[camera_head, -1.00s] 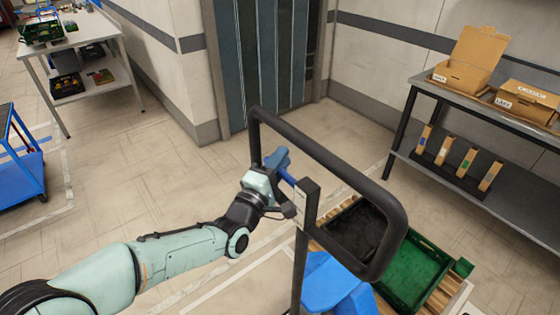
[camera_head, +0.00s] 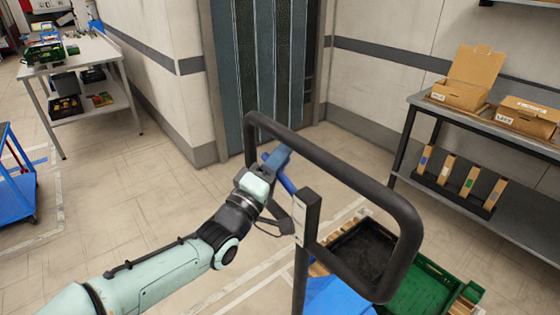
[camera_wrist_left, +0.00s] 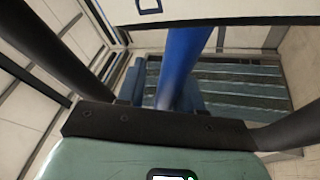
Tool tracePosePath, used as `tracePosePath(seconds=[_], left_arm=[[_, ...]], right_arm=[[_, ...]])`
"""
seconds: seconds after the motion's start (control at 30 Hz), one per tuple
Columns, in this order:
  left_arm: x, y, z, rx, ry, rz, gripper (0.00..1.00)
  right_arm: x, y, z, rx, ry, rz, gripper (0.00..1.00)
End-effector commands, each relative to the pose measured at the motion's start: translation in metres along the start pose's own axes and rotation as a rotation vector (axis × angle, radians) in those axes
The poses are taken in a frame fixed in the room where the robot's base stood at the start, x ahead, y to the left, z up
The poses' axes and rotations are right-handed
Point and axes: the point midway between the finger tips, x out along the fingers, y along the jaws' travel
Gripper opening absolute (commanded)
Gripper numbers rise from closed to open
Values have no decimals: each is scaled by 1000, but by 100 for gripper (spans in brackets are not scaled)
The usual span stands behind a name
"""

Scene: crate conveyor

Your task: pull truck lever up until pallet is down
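The blue truck lever (camera_head: 289,185) sticks out from the black upright post inside the truck's black handle loop (camera_head: 345,165). My left gripper (camera_head: 277,158) is at the lever's free end, with its blue-grey fingers closed around it. In the left wrist view the lever (camera_wrist_left: 183,62) runs between the fingers, whose tips are partly hidden. The blue truck body (camera_head: 335,297) shows low in the head view, beside a wooden pallet (camera_head: 318,268) with a black crate (camera_head: 350,252) and a green crate (camera_head: 425,288). The pallet's height above the floor cannot be told. My right gripper is out of view.
A grey shelf table (camera_head: 520,215) with cardboard boxes stands at the right. A workbench (camera_head: 85,50) and a blue cart (camera_head: 15,190) are at the left. A dark strip curtain (camera_head: 262,70) hangs at the back. The floor between is open.

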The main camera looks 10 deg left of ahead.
Motion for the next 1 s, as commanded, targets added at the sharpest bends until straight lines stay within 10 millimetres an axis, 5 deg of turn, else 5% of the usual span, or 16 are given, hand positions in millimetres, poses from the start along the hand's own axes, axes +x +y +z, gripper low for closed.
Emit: tracePosePath(seconds=[0.43,1.0], left_arm=[[-9,2,-1,-1,2,5,44],[-120,0,0,0,2,1,44]], right_arm=[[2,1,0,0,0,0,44],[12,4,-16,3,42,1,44]])
